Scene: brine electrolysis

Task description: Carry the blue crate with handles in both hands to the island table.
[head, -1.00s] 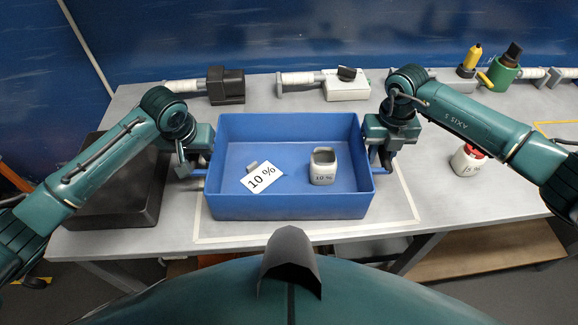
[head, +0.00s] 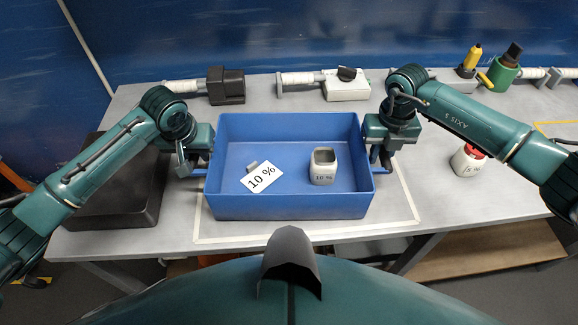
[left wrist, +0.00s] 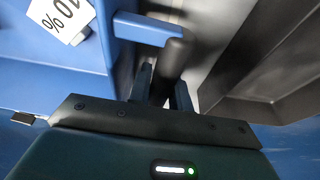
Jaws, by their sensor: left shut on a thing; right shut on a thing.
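The blue crate (head: 290,206) sits on the grey table inside a pale outlined rectangle, with a handle on each short side. It holds a white "10 %" card (head: 262,178) and a small white jar (head: 323,166) labelled "10 %". My left gripper (head: 199,169) is shut on the crate's left handle; in the left wrist view its fingers (left wrist: 164,88) close around the dark handle grip beside the blue crate wall (left wrist: 60,62). My right gripper (head: 376,160) is at the crate's right handle and shut on it. The island table cannot be identified in these views.
A black tray (head: 140,205) lies directly left of the crate, under my left arm. A white jar with a red lid (head: 464,162) stands to the right. Valve-like fittings (head: 346,88) and a green holder (head: 503,72) line the back. A wooden shelf (head: 490,250) is below right.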

